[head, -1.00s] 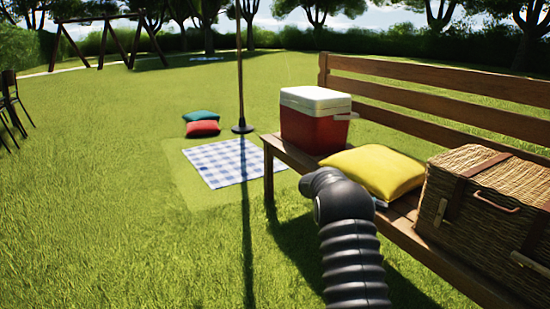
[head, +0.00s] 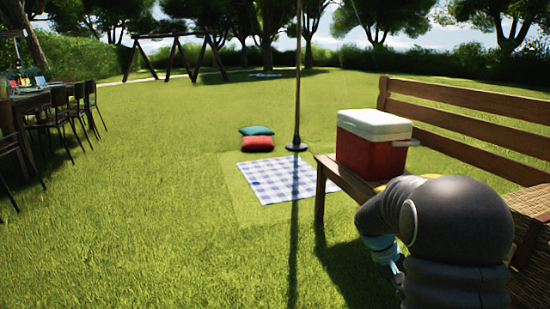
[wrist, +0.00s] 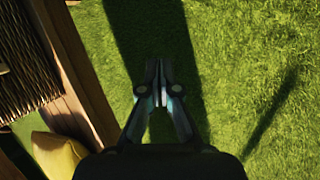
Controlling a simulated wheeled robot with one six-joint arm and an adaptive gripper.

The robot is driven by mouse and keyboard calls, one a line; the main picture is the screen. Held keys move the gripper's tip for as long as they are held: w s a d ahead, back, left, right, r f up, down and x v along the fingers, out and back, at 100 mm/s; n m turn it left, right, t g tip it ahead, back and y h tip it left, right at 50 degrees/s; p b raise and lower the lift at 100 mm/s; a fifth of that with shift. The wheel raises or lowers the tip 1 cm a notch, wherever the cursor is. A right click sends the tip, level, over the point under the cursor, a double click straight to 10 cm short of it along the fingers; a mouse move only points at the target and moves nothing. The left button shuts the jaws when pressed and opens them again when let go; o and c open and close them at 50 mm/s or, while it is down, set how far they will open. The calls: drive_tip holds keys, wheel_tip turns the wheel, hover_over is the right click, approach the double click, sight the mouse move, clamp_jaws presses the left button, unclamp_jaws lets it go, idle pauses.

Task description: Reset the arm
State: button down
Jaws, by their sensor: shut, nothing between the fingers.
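My arm is bent at the right of the head view, in front of the bench. My gripper shows in the wrist view (wrist: 158,95), pointing down over the grass. Its two fingers are shut together with nothing between them. In the head view only a small part of the hand shows below the arm's bend, and the fingertips cannot be made out there.
The wooden bench (head: 460,115) stands at the right with a red cooler (head: 370,150) and a wicker basket (head: 530,205); it edges the wrist view. A yellow cushion (wrist: 57,155) lies there too. A pole (head: 298,80), blue checked blanket (head: 275,180) and open grass lie left.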

drive_tip(key=s+a+r+t+y+p, duration=0.2)
drive_tip(key=s+a+r+t+p, duration=0.1)
drive_tip(key=s+a+r, duration=0.5)
drive_tip(key=s+a+r+t+y+p, duration=0.3)
drive_tip(key=s+a+r+t, duration=0.2)
drive_tip(key=s+a+r, duration=0.4)
drive_tip(key=s+r, duration=0.3)
drive_tip(key=s, duration=0.3)
drive_tip(key=shift+r+t, duration=0.2)
drive_tip(key=shift+t, duration=0.1)
